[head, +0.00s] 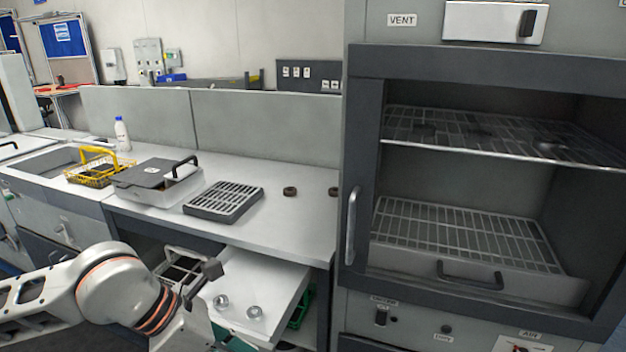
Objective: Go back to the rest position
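My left arm comes in from the lower left, with orange rings near its wrist. My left gripper (195,278) is low in front of the counter, beside a pulled-out white drawer or shelf (277,272). A dark fingertip shows near the drawer's left edge. The rest of the gripper is partly hidden by the wrist, so its opening is unclear, and I see nothing held in it. My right gripper is not in view.
Two round metal pieces (254,313) lie on the drawer. The counter (285,225) holds a black rack (223,200), a lidded grey box (150,178), a yellow basket (88,176) and a white bottle (121,134). An open oven-like cabinet (357,130) with wire shelves stands right.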

